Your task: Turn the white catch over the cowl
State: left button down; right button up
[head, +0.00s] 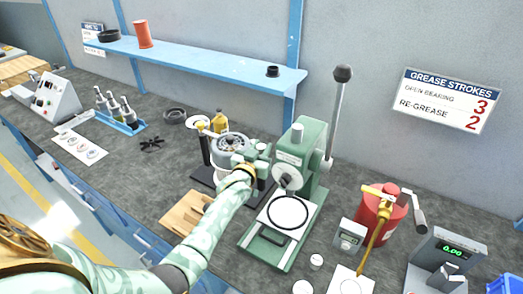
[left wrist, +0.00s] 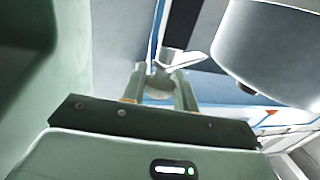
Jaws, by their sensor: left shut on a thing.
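The blower (head: 232,144), with a round pale cowl and a dark ringed top, stands on a dark base on the bench in the head view. My left gripper (head: 247,160) is at its right front side and hides part of it. In the left wrist view the two green fingers (left wrist: 160,92) are shut on a small pale rounded piece, seemingly the white catch (left wrist: 183,62), whose flat pointed part sticks out beyond them. A large smooth pale housing is at the upper right there. The catch cannot be made out in the head view. My right gripper is not in view.
A green press (head: 299,160) with a tall lever stands close right of my left gripper. A wooden block (head: 185,214) lies in front of the blower. A red canister (head: 381,214) is farther right, and a blue shelf (head: 205,60) runs along the wall behind.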

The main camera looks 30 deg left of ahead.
pick_arm(q)
jog(key=shift+d+n+y, duration=0.1)
jog(key=shift+n+y, duration=0.5)
jog(key=shift+y, duration=0.3)
jog(key=c, duration=1.1)
grip_release()
